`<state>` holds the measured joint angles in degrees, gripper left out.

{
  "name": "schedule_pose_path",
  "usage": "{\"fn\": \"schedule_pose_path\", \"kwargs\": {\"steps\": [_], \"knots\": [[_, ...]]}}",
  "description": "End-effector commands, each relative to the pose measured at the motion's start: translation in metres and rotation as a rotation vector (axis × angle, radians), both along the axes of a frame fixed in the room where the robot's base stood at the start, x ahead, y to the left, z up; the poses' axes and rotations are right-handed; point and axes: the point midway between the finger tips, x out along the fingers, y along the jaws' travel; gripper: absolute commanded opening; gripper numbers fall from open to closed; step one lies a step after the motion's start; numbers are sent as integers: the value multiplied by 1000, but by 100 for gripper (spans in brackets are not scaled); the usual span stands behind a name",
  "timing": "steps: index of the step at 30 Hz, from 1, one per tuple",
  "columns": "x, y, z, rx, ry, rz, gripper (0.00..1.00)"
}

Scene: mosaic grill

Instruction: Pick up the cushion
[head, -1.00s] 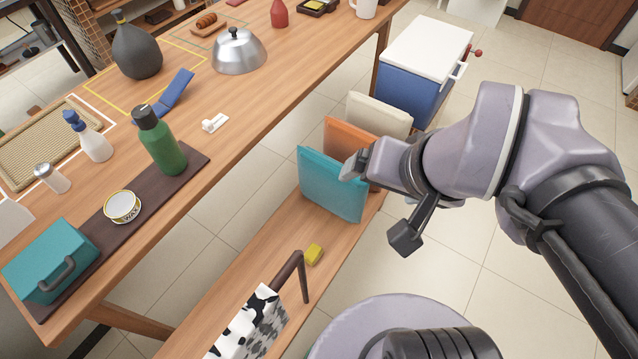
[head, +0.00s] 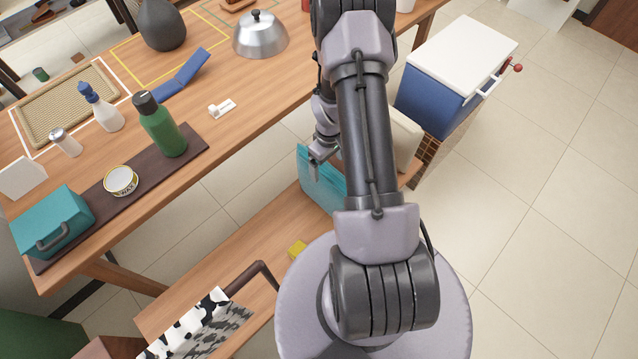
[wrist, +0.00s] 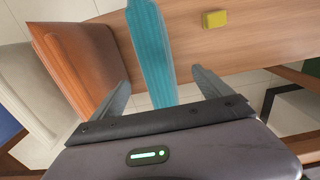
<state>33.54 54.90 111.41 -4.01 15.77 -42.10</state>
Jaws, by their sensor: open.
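A teal cushion (head: 322,186) stands upright on the low wooden bench. In the wrist view the teal cushion (wrist: 153,50) runs up between my two spread fingers, seen nearly edge-on. My gripper (head: 320,158) is open at its upper edge; I cannot tell whether a finger touches it. An orange cushion (wrist: 78,62) is to the left of the fingers in the wrist view, and my arm hides it in the head view. A cream cushion (head: 404,140) stands beyond, partly behind my arm; it also shows at the wrist view's left edge (wrist: 32,85).
A yellow block (head: 297,249) lies on the bench (head: 235,260), near a dark handle and black-and-white cloth (head: 200,325). The long table (head: 225,150) with bottles and a metal dome (head: 260,38) is to the left. A blue cooler with a white lid (head: 462,50) stands behind.

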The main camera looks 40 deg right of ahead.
Motion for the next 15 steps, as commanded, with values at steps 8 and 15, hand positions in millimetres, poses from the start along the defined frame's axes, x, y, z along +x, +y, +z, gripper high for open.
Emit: {"fn": "schedule_pose_path", "kwargs": {"steps": [8,15], "knots": [[1,0,-56,0,0,-2,89],[7,-6,-92,1,1,-2,89]]}}
